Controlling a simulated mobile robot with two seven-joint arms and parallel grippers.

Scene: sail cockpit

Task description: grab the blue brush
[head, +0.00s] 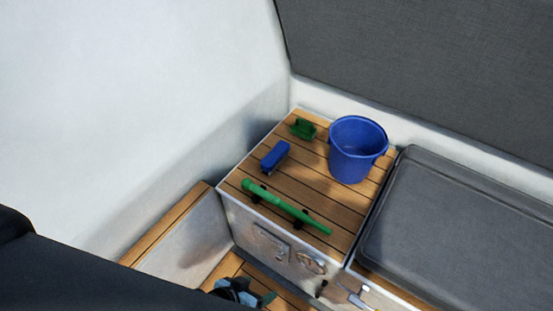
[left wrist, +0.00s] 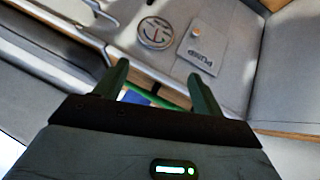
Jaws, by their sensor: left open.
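The blue brush (head: 275,156) lies on the slatted wooden top of the locker, left of the blue bucket. My left gripper (head: 246,293) is low at the bottom of the head view, in front of the locker and below its top, well apart from the brush. In the left wrist view its two dark green fingers (left wrist: 160,86) stand apart with nothing held between them. A blue patch shows beyond the fingers there; I cannot tell whether it is the brush or the bucket. My right gripper is not in view.
A blue bucket (head: 357,150) and a small green item (head: 303,129) stand behind the brush. A green bar (head: 285,207) on black holders lies along the locker's front edge. A grey cushion (head: 460,232) is at right. White walls rise behind and left.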

